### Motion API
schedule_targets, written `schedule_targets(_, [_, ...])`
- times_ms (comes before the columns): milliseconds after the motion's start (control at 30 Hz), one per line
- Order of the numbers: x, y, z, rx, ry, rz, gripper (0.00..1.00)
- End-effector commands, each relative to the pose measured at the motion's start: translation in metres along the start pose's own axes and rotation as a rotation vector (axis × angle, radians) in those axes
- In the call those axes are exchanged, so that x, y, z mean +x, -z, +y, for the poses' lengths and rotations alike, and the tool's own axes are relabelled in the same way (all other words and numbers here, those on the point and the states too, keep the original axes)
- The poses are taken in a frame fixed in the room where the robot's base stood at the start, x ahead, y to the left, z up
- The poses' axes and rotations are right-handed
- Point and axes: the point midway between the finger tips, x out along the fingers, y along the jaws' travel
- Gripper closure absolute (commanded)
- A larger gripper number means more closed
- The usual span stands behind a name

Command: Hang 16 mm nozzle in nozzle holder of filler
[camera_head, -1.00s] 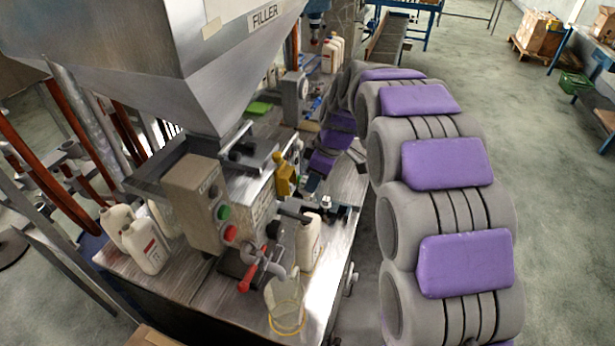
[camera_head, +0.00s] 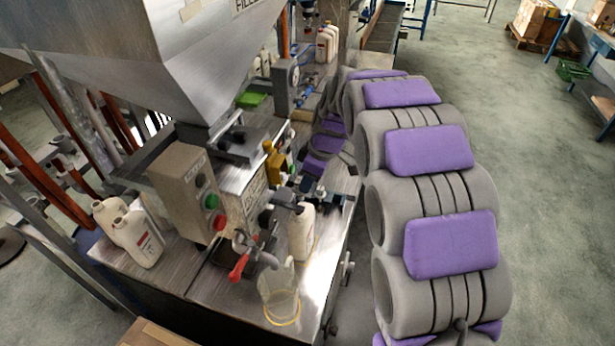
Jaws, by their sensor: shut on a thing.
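The filler has a large steel hopper (camera_head: 200,80) above a control box (camera_head: 185,195) with a green and a red button. My arm arches from the lower right to the back and bends down to the filler's right side. My gripper (camera_head: 318,192) is small and dark there, low over the bench behind the white bottle by the outlet. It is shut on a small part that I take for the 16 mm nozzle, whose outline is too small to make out. I cannot pick out the nozzle holder for certain. A yellow part (camera_head: 276,162) sits on the filler left of my gripper.
A white bottle (camera_head: 302,235) and a clear jug (camera_head: 281,298) stand at the bench front, beside a red-handled valve (camera_head: 240,266). White canisters (camera_head: 140,238) stand at left. A conveyor (camera_head: 384,32) runs behind.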

Motion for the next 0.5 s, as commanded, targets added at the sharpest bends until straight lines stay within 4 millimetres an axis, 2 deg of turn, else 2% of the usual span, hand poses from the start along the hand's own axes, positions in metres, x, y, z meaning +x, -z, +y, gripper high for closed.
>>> schedule_targets(500, [0.023,-0.009,0.0,0.0,0.003,0.002,1.0])
